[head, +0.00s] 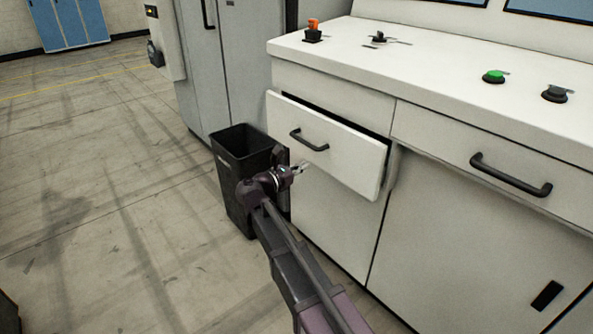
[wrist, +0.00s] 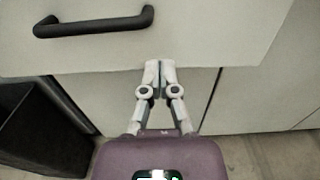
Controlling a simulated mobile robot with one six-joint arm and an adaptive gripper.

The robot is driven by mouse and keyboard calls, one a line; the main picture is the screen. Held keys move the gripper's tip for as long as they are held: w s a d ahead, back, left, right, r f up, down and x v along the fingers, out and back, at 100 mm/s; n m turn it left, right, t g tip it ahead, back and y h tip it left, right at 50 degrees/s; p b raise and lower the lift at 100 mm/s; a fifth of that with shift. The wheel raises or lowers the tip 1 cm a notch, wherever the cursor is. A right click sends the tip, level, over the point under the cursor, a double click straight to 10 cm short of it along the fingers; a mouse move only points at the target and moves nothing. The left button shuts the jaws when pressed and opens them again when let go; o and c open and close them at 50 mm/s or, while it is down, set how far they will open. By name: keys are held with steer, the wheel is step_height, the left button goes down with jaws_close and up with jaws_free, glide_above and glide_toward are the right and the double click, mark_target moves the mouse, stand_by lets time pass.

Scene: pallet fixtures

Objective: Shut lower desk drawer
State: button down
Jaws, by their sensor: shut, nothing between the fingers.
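A white desk drawer (head: 345,150) with a black bar handle (head: 309,140) stands part way out of the desk. A dark gap shows along its top edge. No second drawer shows under it, only a flat panel. My gripper (head: 302,167) is shut and empty, just below the handle near the drawer front's lower edge. In the wrist view the fingertips of my gripper (wrist: 160,64) overlap the bottom edge of the drawer front (wrist: 210,35), and the handle (wrist: 93,22) is at upper left. I cannot tell whether the fingertips touch the drawer.
A black bin (head: 240,165) stands on the floor beside the desk, close to my arm. A second drawer (head: 440,145), to the right, looks shut. The desk top (head: 430,60) carries several buttons and switches. A grey cabinet (head: 225,70) is behind.

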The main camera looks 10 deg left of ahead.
mark_target(331, 153)
steer(key=x, duration=0.9)
steer(key=shift+w+d, duration=0.15)
steer(key=shift+x, duration=2.5)
steer(key=shift+r, duration=0.1)
steer(key=shift+s, duration=0.3)
steer(key=v, duration=1.4)
steer(key=shift+w, duration=0.15)
